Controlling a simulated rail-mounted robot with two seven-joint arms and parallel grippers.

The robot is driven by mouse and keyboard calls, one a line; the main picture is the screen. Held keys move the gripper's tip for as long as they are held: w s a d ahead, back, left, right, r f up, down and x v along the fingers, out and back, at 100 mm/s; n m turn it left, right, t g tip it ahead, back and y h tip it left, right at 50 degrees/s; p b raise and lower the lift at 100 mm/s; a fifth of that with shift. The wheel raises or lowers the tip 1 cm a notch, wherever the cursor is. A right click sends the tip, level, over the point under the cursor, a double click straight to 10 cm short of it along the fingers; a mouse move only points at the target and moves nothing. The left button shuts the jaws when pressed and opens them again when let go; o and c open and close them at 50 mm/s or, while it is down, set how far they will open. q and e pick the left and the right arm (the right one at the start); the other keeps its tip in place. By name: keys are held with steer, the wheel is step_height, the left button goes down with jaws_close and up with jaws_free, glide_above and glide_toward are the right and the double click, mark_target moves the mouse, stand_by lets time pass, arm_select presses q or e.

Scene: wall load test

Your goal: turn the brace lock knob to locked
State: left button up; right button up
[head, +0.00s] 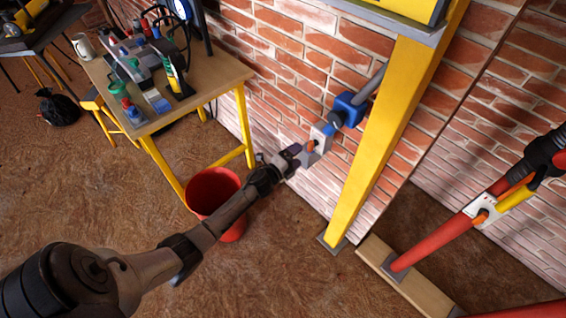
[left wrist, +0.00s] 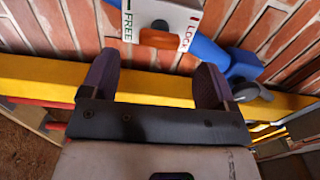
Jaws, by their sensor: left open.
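A white plate (head: 319,137) with an orange knob (head: 311,146) sits beside a blue fitting (head: 348,109) at the brick wall. In the left wrist view the plate (left wrist: 197,17) reads FREE at left and LOCK at right. The orange knob (left wrist: 158,39) is below its middle; which mark it points to is unclear. My left gripper (head: 297,155) is right by this knob. In the left wrist view its fingers (left wrist: 157,75) are open, with the knob ahead of the gap. A second white plate (head: 483,207) with an orange knob is on a red brace (head: 440,238) at right.
A yellow post (head: 388,135) stands just right of the blue fitting. A red bucket (head: 213,190) is on the floor beneath my left arm. A workbench (head: 220,72) with tools and bottles stands at upper left. A wooden board (head: 420,285) lies under the brace foot.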

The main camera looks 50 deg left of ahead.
arm_select(q)
steer(key=s+p, duration=0.1)
steer(key=s, duration=0.5)
steer(key=shift+s, duration=0.3)
stand_by(0.4)
steer(key=s+a+f+n+g+y, duration=0.2)
steer(key=a+f+n+g+y, duration=0.15)
steer(key=a+n+y, duration=0.35)
steer(key=s+d+r+n+g+h+p, duration=0.35)
steer(key=s+d+r, duration=0.45)
steer(key=s+d, duration=0.3)
steer(key=s+d+r+n+g+h+p, duration=0.4)
steer(key=s+d+r, duration=0.4)
steer(key=d, duration=0.6)
steer(key=s+d+n+g+p, duration=0.1)
steer(key=s+d+g+p, duration=0.2)
steer(key=s, duration=0.7)
step_height(320, 180, up, 36)
steer(key=p, duration=3.7)
steer(key=shift+w+a+r, duration=0.15)
steer(key=shift+a+r, duration=0.1)
steer(key=shift+a, duration=0.2)
